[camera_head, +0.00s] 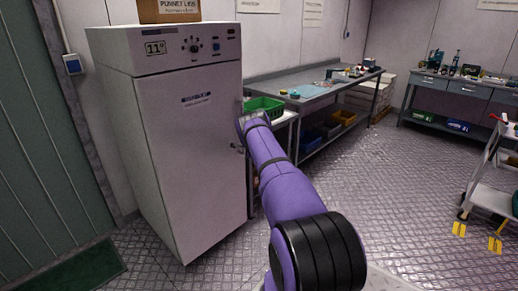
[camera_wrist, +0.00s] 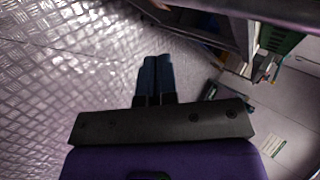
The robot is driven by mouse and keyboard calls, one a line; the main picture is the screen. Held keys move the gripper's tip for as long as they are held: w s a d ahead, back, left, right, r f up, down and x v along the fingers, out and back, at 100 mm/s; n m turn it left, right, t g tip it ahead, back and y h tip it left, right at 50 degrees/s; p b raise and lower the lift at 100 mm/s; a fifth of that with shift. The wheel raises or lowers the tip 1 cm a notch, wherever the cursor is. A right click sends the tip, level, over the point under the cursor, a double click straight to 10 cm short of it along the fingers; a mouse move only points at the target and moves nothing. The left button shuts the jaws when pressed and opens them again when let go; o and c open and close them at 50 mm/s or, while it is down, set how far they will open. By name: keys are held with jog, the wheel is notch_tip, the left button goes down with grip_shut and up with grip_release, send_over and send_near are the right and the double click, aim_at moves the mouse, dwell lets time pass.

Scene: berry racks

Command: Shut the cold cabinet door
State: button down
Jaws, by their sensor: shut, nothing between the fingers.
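The cold cabinet (camera_head: 165,150) is a tall white unit at the left in the head view, with a control panel and an "11°" label on top. Its door (camera_head: 190,165) looks flush with the front, with no gap that I can make out. A small dark handle or latch (camera_head: 237,147) sits by the door's right edge. My purple arm reaches up past that edge, and its end is near the door's upper right; the fingers are not clear there. In the wrist view, my gripper (camera_wrist: 157,62) has its two dark fingers together, empty, over the metal floor.
A green crate (camera_head: 264,106) stands on the side stand right of the cabinet. A long grey workbench (camera_head: 318,92) runs along the back wall, with bins below. A trolley (camera_head: 492,196) stands at the right. The patterned floor (camera_head: 400,190) between is clear.

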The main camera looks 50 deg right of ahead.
jog(key=s+a+r, duration=0.2)
jog(key=s+r, duration=0.4)
jog(key=shift+s+r, duration=0.2)
dwell(0.4)
jog(key=shift+a, duration=0.1)
